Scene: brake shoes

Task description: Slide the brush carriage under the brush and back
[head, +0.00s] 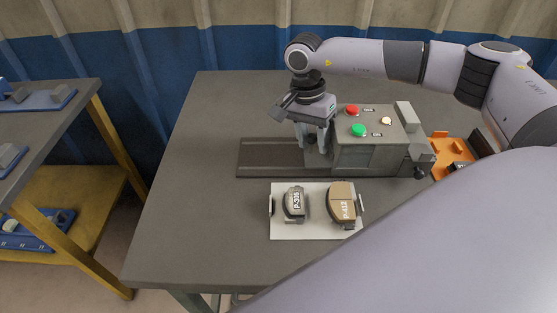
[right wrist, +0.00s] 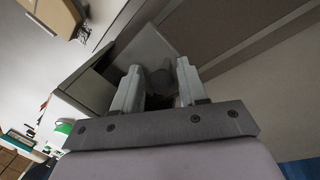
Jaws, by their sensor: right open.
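The brush machine (head: 368,158) is a grey-green box with buttons on its top, standing on the table. A dark flat track (head: 268,158) runs out from its left side. My right gripper (head: 312,150) points down over the track beside the box's left face. In the right wrist view its two fingers (right wrist: 160,90) are apart, with a dark grey upright post (right wrist: 161,78) between them. The post seems to belong to the brush carriage, a grey plate (right wrist: 146,45) in that view; the gripper mostly hides it in the head view. The brush itself is not visible. My left gripper is out of view.
A white tray (head: 283,232) with a grey brake shoe (head: 294,203) and a brown brake shoe (head: 341,203) lies in front of the machine. An orange bin (head: 440,150) stands to its right. The table's left side is clear. A yellow-framed shelf (head: 75,215) stands at left.

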